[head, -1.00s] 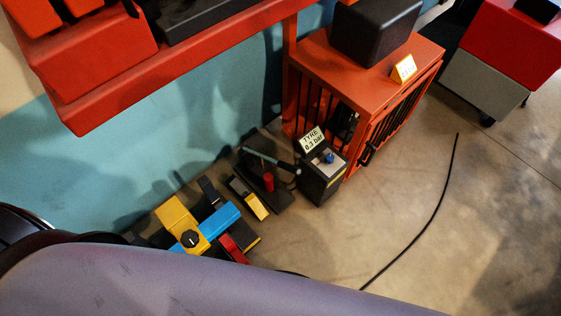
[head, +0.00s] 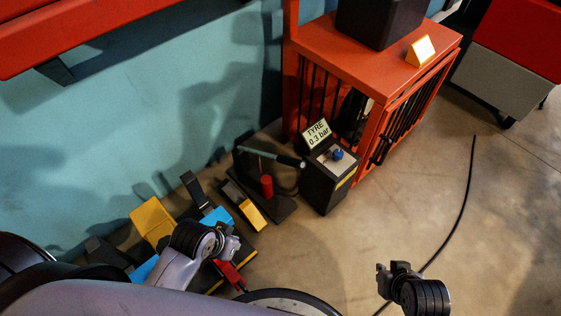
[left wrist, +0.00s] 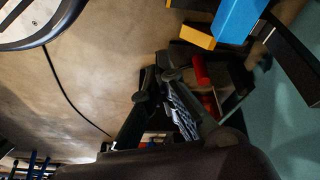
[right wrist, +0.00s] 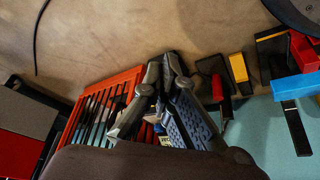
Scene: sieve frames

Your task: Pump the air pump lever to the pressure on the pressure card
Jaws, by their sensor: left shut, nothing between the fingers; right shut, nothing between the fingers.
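The pressure card (head: 317,133) reads "TYRE 0.3 bar" and stands at the back of a black box (head: 328,182) with a blue knob (head: 337,154). Left of it is the air pump, with a dark base (head: 285,209), a red cylinder (head: 266,187) and a lever (head: 268,155) with a black grip. The lever lies nearly level and its grip end is close to the box. My left gripper (head: 229,246) is shut and empty, in front of the pump and to its left. My right gripper (head: 385,280) is shut and empty over the floor, front right, apart from the pump.
Yellow, blue and red blocks (head: 154,220) stand along the teal wall at left, near my left gripper. An orange cage (head: 375,70) with black bars stands behind the box. A black cable (head: 463,203) lies on the floor at right. The floor before the box is open.

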